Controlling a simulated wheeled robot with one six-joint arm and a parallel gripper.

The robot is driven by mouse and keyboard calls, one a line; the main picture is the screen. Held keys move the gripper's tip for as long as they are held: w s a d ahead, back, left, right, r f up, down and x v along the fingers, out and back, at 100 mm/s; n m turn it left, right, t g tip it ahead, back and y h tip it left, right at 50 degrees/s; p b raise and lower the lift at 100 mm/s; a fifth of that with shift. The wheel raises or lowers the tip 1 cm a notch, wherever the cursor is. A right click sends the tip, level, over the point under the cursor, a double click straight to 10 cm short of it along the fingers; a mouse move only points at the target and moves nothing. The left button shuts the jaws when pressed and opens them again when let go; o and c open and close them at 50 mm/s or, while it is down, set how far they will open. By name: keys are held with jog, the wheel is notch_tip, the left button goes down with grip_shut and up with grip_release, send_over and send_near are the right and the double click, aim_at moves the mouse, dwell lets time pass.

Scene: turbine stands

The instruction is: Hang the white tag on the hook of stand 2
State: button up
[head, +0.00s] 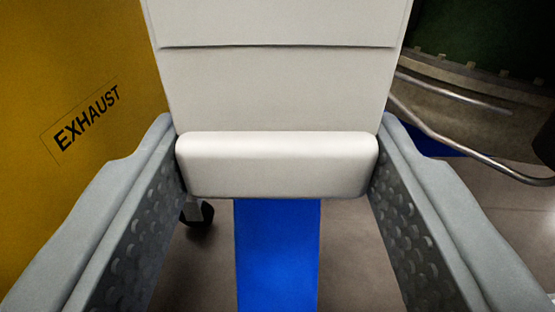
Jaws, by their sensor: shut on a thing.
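My gripper (278,160) is shut on the white tag (277,85), with one grey finger at each end of the tag's thick rounded lower bar. The tag's flat white plate rises from behind that bar to the top of the picture, with a thin dark line across it. It fills the upper middle and hides what lies behind. No hook shows, and I cannot tell which stand is in front.
A yellow panel marked EXHAUST (88,118) stands close on the left, with a dark caster (197,216) near its foot. A blue upright strip (277,255) shows below the tag. A curved metal rail (470,150) and dark round casing (480,35) are at right.

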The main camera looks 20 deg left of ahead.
jog(key=shift+w, duration=0.1)
jog(key=o, duration=1.6)
jog(key=shift+v, duration=3.5)
